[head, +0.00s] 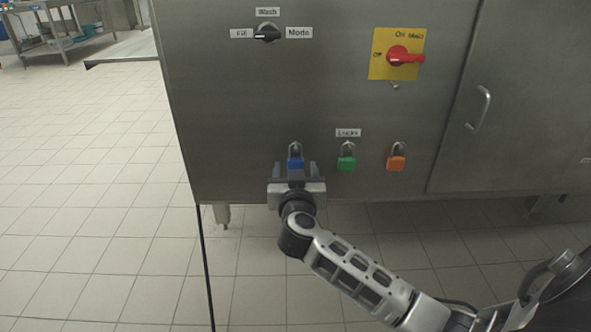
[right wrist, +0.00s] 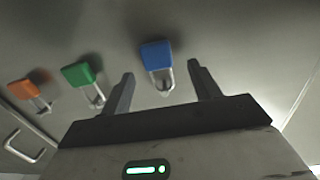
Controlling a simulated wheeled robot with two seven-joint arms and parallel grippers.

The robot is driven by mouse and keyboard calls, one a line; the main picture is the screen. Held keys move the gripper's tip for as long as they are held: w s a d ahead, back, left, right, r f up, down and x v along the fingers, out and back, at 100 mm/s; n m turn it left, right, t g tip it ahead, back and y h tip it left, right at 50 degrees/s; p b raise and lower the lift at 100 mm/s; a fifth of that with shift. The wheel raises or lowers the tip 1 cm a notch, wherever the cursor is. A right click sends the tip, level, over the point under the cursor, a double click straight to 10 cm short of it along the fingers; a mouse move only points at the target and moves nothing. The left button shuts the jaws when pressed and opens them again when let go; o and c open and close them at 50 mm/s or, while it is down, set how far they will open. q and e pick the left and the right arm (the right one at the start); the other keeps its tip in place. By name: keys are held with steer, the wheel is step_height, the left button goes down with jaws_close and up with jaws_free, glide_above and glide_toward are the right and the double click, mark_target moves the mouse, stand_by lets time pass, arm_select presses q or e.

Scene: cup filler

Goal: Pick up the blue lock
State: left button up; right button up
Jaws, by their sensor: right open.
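The blue lock (head: 295,163) hangs by its shackle on the steel cabinet front, leftmost in a row of three locks. In the right wrist view the blue lock (right wrist: 157,56) shows body and shackle, lying in the gap between the fingers, a little beyond their tips. My right gripper (head: 294,168) is open and empty, right at the blue lock and facing the cabinet; its fingers also show in the right wrist view (right wrist: 160,72). I cannot tell whether a finger touches the lock. My left gripper is not in view.
A green lock (head: 346,164) and an orange lock (head: 396,163) hang to the right of the blue one. Above are a "Locks" label (head: 348,132), a black mode knob (head: 267,33) and a red switch (head: 404,56). A door handle (head: 480,108) sticks out at right. Tiled floor at left is clear.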

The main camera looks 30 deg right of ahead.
mark_target(296, 161)
steer(key=b+x, duration=0.1)
steer(key=x, duration=0.1)
steer(key=shift+w+d+f, duration=0.1)
steer(key=shift+w+d, duration=0.1)
steer(key=shift+d, duration=0.05)
steer(key=shift+w+d, duration=0.15)
steer(key=shift+w, duration=0.05)
jaws_close()
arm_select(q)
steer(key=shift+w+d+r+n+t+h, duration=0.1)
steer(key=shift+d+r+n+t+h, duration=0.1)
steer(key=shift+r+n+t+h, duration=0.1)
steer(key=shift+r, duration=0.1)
arm_select(e)
steer(key=shift+r, duration=0.25)
